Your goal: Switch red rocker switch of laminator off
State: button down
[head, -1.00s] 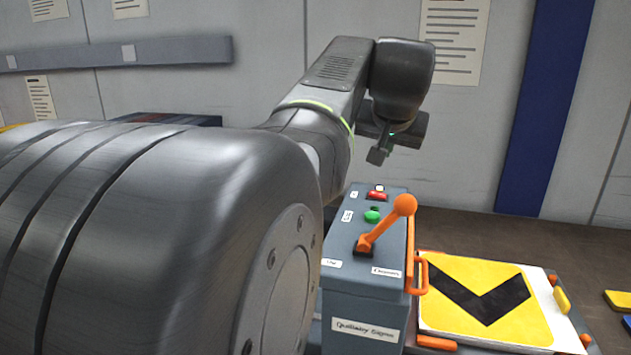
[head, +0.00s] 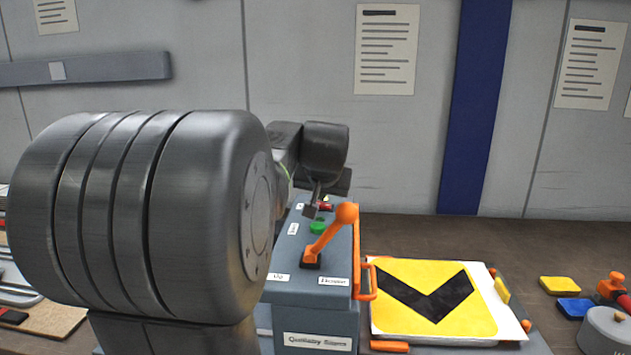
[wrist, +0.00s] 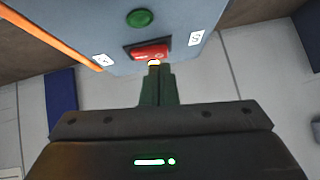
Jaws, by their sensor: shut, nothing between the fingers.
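The laminator (head: 318,290) is a blue-grey box with an orange lever (head: 330,230) on top. Its red rocker switch (head: 326,207) sits at the far end of the top, behind a green button (head: 318,227). In the wrist view the red rocker switch (wrist: 150,52) lies in a dark frame, with a small bright yellow spot at its edge nearest my fingers. My gripper (wrist: 156,72) is shut and empty, its tips right at that edge. I cannot tell whether they touch. In the head view my gripper (head: 310,210) partly covers the switch.
A yellow sign with a black chevron (head: 440,300) lies on a board right of the laminator, beside an orange handle (head: 366,280). Yellow (head: 560,284) and blue (head: 575,308) blocks lie further right. A wall stands behind the bench.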

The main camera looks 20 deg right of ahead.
jog(key=shift+f, duration=0.25)
jog(key=shift+w+a+f, duration=0.1)
jog(key=shift+a+f, duration=0.1)
jog(key=shift+f, duration=0.2)
jog(key=shift+r, duration=0.15)
jog(key=shift+d, duration=0.2)
jog(key=shift+s+d, duration=0.45)
jog(key=shift+d, duration=0.1)
